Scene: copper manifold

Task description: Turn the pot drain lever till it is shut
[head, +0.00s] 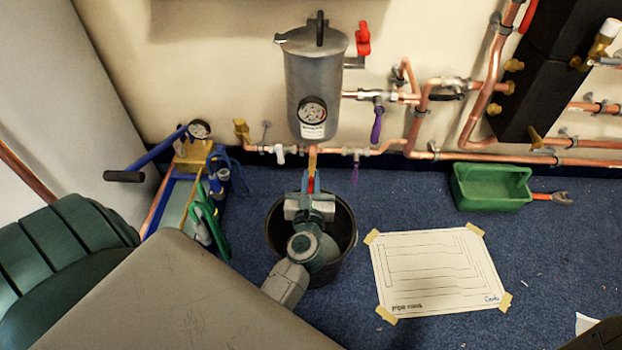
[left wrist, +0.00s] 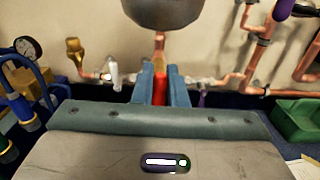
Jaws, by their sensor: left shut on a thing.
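The grey metal pot (head: 313,80) with a round gauge hangs on the wall, and its underside (left wrist: 165,12) shows in the left wrist view. A copper and brass drain (head: 312,158) runs down from its bottom. The red drain lever (left wrist: 160,90) sits below it, between the blue fingers of my left gripper (left wrist: 162,88). My left gripper (head: 311,182) is shut on the lever, which hangs about straight down in the picture. Most of the lever is hidden by the fingers in the head view. My right gripper is not in view.
A black bucket (head: 345,228) stands on the blue carpet under my left gripper. Purple levers (head: 376,125) and a white lever (head: 279,154) are on pipes nearby. A blue pump trolley (head: 165,195) stands left. A green tray (head: 490,187) and a taped paper sheet (head: 435,270) lie right.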

